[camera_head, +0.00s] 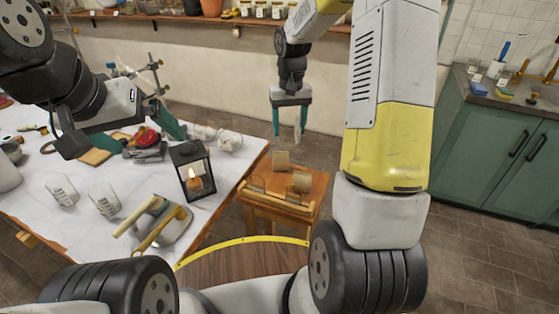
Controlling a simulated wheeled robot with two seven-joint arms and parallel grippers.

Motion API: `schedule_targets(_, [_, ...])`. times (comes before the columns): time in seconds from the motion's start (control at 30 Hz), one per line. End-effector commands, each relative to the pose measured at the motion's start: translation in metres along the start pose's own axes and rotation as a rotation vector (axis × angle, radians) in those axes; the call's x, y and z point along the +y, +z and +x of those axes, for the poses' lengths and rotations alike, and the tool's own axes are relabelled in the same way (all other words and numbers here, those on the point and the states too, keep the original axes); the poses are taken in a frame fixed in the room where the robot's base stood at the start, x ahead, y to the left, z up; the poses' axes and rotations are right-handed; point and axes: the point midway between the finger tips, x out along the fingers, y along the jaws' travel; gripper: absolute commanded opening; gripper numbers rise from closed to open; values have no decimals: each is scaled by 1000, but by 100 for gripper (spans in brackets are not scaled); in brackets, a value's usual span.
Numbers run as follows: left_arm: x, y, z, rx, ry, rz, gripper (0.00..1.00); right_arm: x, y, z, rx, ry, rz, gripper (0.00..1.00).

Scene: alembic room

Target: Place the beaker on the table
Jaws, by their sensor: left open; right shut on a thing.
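My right gripper (290,118) hangs in the upper middle, with teal fingers pointing down. It is shut on a clear glass thing that looks like the beaker (297,128), whose outline is hard to make out. It is in the air, apart from the white-topped table (75,233) and to the right of its edge. My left gripper (125,140) is open and empty over the table's far left part, its teal fingers wide apart. Two other clear glass beakers (62,190) (103,198) stand on the table at the left.
A black lantern (193,172) with a lit candle stands near the table's right edge. Glassware (230,140) lies behind it. Tools (160,222) lie in front. A wooden stand (285,208) with blocks is right of the table. A green cabinet (490,140) stands far right.

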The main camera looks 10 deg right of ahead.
Motion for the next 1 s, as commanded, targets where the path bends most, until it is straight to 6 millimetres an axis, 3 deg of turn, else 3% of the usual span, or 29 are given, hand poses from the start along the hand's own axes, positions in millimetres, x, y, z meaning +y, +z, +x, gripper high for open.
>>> schedule_targets(0.37, [0, 0, 0, 0, 0, 0, 100, 1, 0, 50, -3, 1, 0, 20])
schedule_targets(0.63, [0, 0, 0, 0, 0, 0, 100, 1, 0, 98, -3, 0, 0, 20])
schedule_targets(1.0, [0, 0, 0, 0, 0, 0, 100, 2, 0, 137, -2, 1, 0, 20])
